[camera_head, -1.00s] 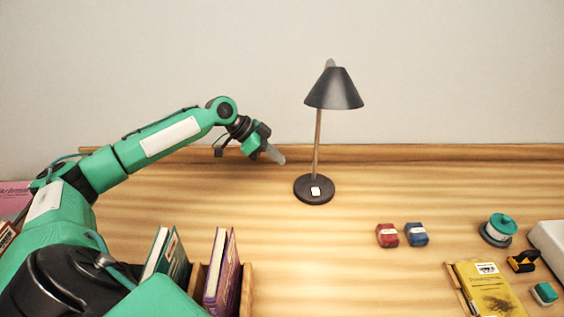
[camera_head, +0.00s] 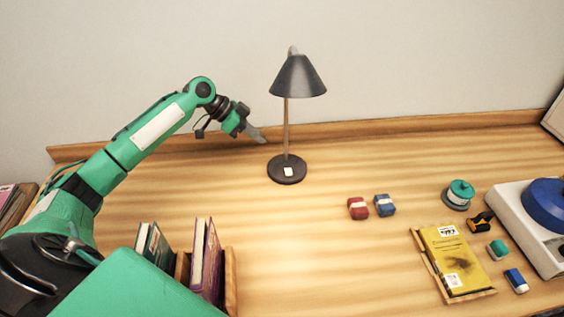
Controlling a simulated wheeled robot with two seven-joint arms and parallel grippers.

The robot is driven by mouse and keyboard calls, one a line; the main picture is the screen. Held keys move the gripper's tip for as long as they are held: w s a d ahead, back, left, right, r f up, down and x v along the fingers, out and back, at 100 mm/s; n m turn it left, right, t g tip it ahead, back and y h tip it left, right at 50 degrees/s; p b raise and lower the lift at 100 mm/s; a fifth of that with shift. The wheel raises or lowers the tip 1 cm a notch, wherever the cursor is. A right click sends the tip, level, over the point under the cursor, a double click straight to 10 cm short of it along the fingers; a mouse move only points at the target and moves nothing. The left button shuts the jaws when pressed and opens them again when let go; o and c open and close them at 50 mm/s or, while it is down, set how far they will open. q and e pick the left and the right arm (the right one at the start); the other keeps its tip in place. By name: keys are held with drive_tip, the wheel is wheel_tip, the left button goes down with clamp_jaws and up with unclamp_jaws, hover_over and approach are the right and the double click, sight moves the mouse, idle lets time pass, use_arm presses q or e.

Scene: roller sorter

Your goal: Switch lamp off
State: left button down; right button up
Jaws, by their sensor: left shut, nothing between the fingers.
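A desk lamp (camera_head: 298,77) with a dark cone shade, a thin stem and a round black base (camera_head: 287,174) stands upright near the back of the wooden desk. A small white switch (camera_head: 288,172) sits on top of the base. The shade's underside is hidden, and I cannot tell from it whether the lamp is lit. My left gripper (camera_head: 258,136) is shut and empty. It appears just left of the lamp stem, above and left of the base, apart from the lamp. My right gripper is not in view.
A book holder (camera_head: 230,280) with several books stands at the front left. A red block (camera_head: 358,208) and a blue block (camera_head: 384,205) lie right of the lamp. A yellow book (camera_head: 455,261), a teal-topped round item (camera_head: 459,194) and a white device (camera_head: 515,215) are farther right. The desk's middle is clear.

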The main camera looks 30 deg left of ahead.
use_arm(q)
drive_tip(key=shift+d+f, duration=0.1)
drive_tip(key=p, duration=0.3)
approach(292, 172)
drive_tip(key=w+d, duration=0.1)
drive_tip(key=w+d+r, duration=0.1)
drive_tip(key=d, duration=0.1)
drive_tip(key=shift+w, duration=0.1)
drive_tip(key=f, duration=0.1)
drive_tip(key=f+p, duration=0.1)
drive_tip(key=f, duration=0.1)
drive_tip(key=shift+d+f, duration=0.35)
drive_tip(key=shift+d, duration=0.05)
drive_tip(key=shift+f, duration=0.6)
